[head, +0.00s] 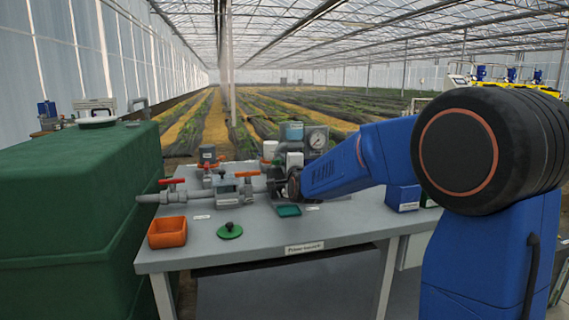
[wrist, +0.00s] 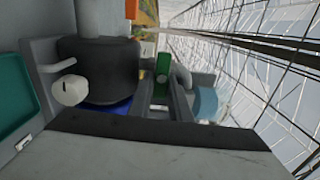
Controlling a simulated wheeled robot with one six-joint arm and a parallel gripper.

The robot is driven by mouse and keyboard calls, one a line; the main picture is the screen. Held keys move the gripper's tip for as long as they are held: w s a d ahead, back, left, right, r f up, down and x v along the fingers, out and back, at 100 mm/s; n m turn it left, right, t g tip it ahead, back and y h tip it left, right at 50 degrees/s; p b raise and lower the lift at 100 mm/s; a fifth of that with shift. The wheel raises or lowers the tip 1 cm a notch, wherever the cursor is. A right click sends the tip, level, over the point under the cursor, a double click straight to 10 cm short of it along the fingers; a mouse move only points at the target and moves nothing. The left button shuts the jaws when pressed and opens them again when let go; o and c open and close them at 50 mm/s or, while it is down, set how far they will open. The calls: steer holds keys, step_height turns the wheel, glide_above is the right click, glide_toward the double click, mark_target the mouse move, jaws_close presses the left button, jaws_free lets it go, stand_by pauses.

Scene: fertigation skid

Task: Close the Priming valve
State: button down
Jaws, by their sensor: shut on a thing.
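My gripper (head: 275,181) is at the right end of the grey pipe run on the bench, beside the pressure gauge block. It is shut on a part that its own fingers and wrist hide. In the wrist view a dark grey round body (wrist: 98,72) with a pale stub (wrist: 69,91) stands just beyond the grey slab across the bottom. Red-handled valves sit on the pipework: one at the left (head: 172,181), one further back (head: 208,165). I cannot read which part is labelled the Priming valve.
A large green tank (head: 75,200) fills the left. On the grey bench (head: 270,240) are an orange bin (head: 167,232), a green disc with a knob (head: 229,231), a green tray (head: 289,211) and a gauge (head: 317,140). The bench's front middle is clear.

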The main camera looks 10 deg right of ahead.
steer(key=shift+f, duration=0.1)
steer(key=c, duration=1.7)
jaws_free()
steer(key=shift+s, duration=0.15)
steer(key=s, duration=1.7)
steer(key=shift+s, duration=0.1)
steer(key=shift+s, duration=0.1)
steer(key=s+d+f+n+g, duration=0.1)
steer(key=s+f+n+g, duration=0.3)
steer(key=s, duration=0.8)
steer(key=s+d+f+n+g, duration=0.2)
steer(key=s+f+n+g, duration=0.2)
steer(key=s+f+n, duration=0.4)
steer(key=s+d+f+n+g, duration=0.2)
steer(key=s+f+n+g, duration=0.3)
steer(key=s, duration=1.2)
steer(key=shift+s+d+f+n, duration=0.15)
steer(key=shift+f+n, duration=0.2)
steer(key=shift+f, duration=0.05)
steer(key=shift+s+d+f+n, duration=0.1)
steer(key=shift+s+f+n, duration=0.05)
steer(key=shift+f+n, duration=0.25)
